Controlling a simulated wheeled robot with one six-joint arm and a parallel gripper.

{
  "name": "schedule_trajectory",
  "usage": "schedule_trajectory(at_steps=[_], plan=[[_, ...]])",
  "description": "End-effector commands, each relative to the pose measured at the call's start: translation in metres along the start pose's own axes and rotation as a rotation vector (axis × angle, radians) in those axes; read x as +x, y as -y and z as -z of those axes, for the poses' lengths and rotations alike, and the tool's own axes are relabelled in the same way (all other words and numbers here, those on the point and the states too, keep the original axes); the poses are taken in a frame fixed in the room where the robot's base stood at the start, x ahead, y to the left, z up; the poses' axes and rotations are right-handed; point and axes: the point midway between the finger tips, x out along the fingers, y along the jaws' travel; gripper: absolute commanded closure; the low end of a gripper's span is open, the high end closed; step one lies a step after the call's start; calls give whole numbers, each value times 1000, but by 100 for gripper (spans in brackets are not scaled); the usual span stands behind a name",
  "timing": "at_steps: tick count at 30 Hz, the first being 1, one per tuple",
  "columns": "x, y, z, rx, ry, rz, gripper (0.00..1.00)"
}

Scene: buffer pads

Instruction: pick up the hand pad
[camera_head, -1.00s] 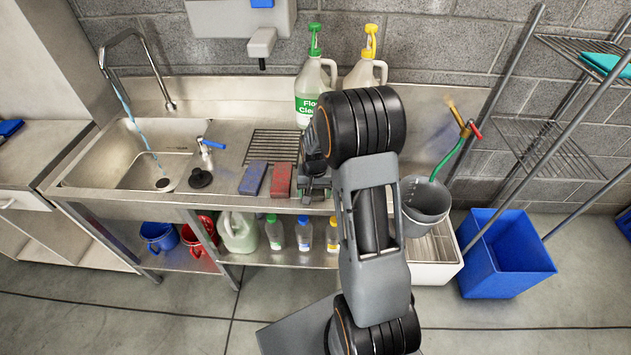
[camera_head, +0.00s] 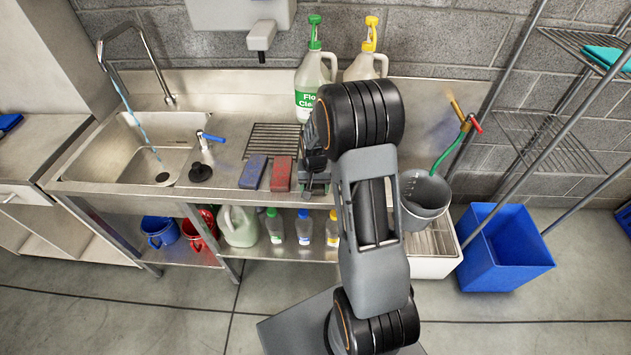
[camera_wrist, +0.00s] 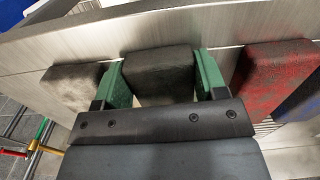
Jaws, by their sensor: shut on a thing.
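The hand pad, a dark grey-brown block, shows between the green fingertips of my gripper (camera_wrist: 163,80) in the wrist view; its top face (camera_wrist: 158,62) is plain there. The fingers press on both its sides. In the head view my gripper (camera_head: 314,180) is over the counter's front edge, just right of a red pad (camera_head: 281,173), and my arm hides much of it. I cannot tell whether the held pad is clear of the counter.
The red pad also shows right of my gripper in the wrist view (camera_wrist: 275,80), and a lighter grey pad (camera_wrist: 75,87) lies to its left. A blue pad (camera_head: 253,171), a wire rack (camera_head: 272,140) and jugs (camera_head: 314,82) stand on the counter (camera_head: 225,160).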

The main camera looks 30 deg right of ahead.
Motion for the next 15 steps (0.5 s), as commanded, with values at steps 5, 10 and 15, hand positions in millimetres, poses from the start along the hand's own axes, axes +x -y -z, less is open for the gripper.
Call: schedule_trajectory(at_steps=[5,10,15], plan=[[-11,0,1,0,-2,1,58],[-35,2,-1,-2,-6,2,58],[-66,23,-20,-6,-7,2,58]])
